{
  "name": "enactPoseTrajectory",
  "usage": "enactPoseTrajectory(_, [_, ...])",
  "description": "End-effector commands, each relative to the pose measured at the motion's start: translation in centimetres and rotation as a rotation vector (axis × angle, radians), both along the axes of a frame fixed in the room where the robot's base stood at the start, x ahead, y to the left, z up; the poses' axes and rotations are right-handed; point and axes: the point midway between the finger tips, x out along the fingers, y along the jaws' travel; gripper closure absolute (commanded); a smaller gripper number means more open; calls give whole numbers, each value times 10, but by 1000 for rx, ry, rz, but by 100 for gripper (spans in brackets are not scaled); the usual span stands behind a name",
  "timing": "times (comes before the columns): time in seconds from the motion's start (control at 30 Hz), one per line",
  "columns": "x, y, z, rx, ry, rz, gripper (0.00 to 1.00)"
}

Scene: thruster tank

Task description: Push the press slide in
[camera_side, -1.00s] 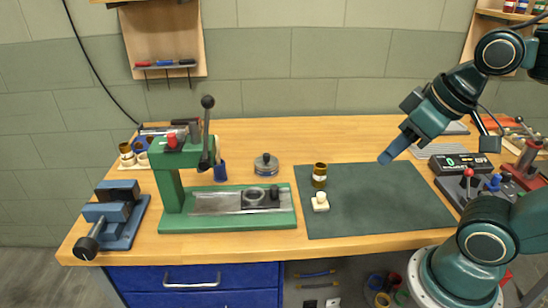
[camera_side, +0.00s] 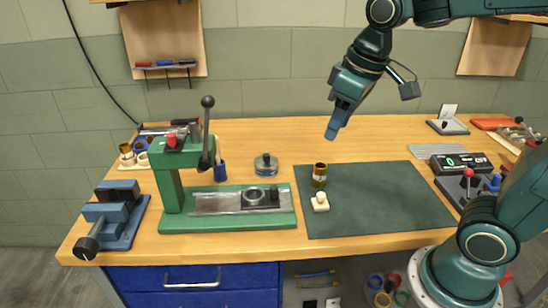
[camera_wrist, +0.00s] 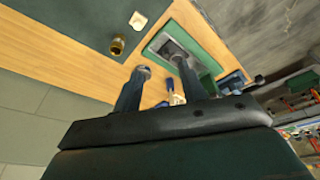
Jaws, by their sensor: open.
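The green press (camera_side: 172,192) stands on the left half of the bench, its lever with a black ball knob upright. Its slide (camera_side: 262,198), a dark block with a round ring and a small black knob, sits at the right end of the metal track, out from under the press head. The slide also shows in the wrist view (camera_wrist: 175,50), partly hidden by a finger. My gripper (camera_side: 333,134) is in the air above the bench, right of the press and apart from it, pointing down. In the wrist view its two fingers (camera_wrist: 155,80) stand apart with nothing held between them.
A brass cup (camera_side: 319,175) and a cream block with a knob (camera_side: 320,202) are on the left of the dark mat (camera_side: 385,205). A round weight (camera_side: 266,165) stands behind the slide. A blue vise (camera_side: 112,215) is at far left. The mat's middle is clear.

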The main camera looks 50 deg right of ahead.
Motion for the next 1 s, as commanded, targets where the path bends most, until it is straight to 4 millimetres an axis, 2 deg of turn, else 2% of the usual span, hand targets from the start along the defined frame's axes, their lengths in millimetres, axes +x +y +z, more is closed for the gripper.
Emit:
enactPoseTrajectory(0.03, [11,1,-3,-3,22,13,59])
enactPoseTrajectory(0.27, [54,5,-17,-15,100,65,59])
enactPoseTrajectory(0.6, [115,12,-54,-27,213,144,59])
enactPoseTrajectory(0.8, [137,15,-74,-31,259,177,59])
enactPoseTrajectory(1.0, [145,16,-81,-33,274,189,59])
